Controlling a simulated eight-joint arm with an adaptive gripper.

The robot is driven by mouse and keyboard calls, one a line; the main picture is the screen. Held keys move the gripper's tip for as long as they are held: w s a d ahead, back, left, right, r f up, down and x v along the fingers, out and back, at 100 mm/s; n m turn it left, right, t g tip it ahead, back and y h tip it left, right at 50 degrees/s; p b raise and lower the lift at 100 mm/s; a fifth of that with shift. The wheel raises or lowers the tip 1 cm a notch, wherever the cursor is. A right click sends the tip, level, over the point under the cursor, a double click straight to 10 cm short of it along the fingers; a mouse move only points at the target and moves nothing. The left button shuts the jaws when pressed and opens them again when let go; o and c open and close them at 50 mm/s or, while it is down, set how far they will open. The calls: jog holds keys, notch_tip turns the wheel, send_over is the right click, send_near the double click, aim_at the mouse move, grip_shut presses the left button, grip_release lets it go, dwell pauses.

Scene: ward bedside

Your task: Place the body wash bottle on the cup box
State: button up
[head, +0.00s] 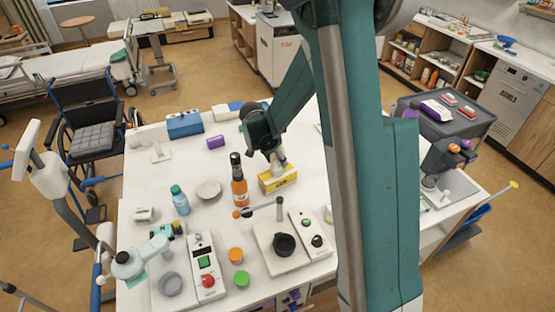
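A yellow box (278,179) with dark print lies on the white table and looks like the cup box. My gripper (278,160) reaches down from the arm directly over it. A small pale shape shows between the gripper and the box top; I cannot tell whether it is fingers or a held thing, nor whether it touches the box. An orange bottle (239,188) with a black cap stands upright left of the box. A clear bluish bottle (181,203) with a teal cap stands further left. I cannot tell which bottle is the body wash.
A pale bowl (208,190) sits between the bottles. A device with a black cup (284,245) and a post stands in front of the box. A purple block (215,142) and a blue box (185,125) lie behind. My upper arm hides the table's right part.

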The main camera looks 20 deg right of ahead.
jog(key=shift+r, duration=0.2)
jog(key=v, duration=1.2)
jog(key=shift+s, duration=0.15)
dwell(0.8)
jog(key=s+a+r+n+t+y, duration=0.25)
jog(key=s+r+n, duration=0.45)
jog(key=s+r, duration=0.7)
jog(key=s+a+n+t+y, duration=0.1)
jog(key=s+a+n+t, duration=0.2)
jog(key=s, duration=1.5)
jog(key=f+n, duration=0.1)
jog(key=n, duration=0.2)
jog(key=shift+a+n, duration=0.2)
jog(key=shift+n, duration=0.1)
